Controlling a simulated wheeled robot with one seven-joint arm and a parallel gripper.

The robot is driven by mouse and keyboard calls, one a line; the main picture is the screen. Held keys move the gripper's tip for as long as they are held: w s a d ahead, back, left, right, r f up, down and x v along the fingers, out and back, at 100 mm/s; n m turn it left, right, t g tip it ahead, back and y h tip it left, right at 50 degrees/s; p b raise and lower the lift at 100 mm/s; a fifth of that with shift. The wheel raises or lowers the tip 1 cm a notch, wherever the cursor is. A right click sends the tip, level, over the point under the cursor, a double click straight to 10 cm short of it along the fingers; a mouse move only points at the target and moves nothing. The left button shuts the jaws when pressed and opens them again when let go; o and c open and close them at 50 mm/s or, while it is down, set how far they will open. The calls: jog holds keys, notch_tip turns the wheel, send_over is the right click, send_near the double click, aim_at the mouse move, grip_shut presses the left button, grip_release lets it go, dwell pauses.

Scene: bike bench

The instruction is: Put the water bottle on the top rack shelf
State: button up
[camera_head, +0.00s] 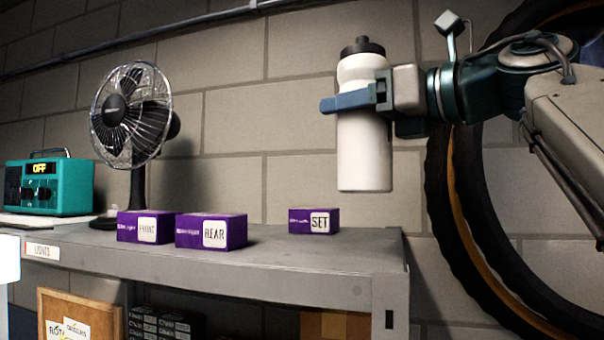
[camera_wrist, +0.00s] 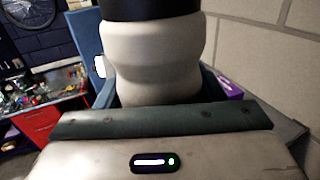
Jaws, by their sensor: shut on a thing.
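The white water bottle (camera_head: 365,150) with a dark cap is upright in the head view, held in the air. My gripper (camera_head: 362,98) is shut around its upper body, coming from the right. The bottle's base appears above the level of the shelf top, near its right end. The top rack shelf (camera_head: 300,268) is grey metal and runs from the left to the middle right. In the wrist view the bottle (camera_wrist: 152,55) stands between my fingers, with its dark cap cut off by the top edge.
On the shelf stand purple boxes marked FRONT (camera_head: 146,228), REAR (camera_head: 211,231) and SET (camera_head: 314,221), a black fan (camera_head: 130,115) and a teal radio (camera_head: 48,187). Bare shelf lies right of the SET box. A tyre (camera_head: 465,220) hangs at the right before the block wall.

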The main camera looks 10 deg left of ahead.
jog(key=s+a+f, duration=0.1)
jog(key=a+f, duration=0.5)
jog(key=f, duration=0.2)
jog(key=shift+a, duration=0.4)
jog(key=shift+s+f, duration=0.1)
jog(key=shift+f, duration=0.15)
jog(key=o, duration=1.1)
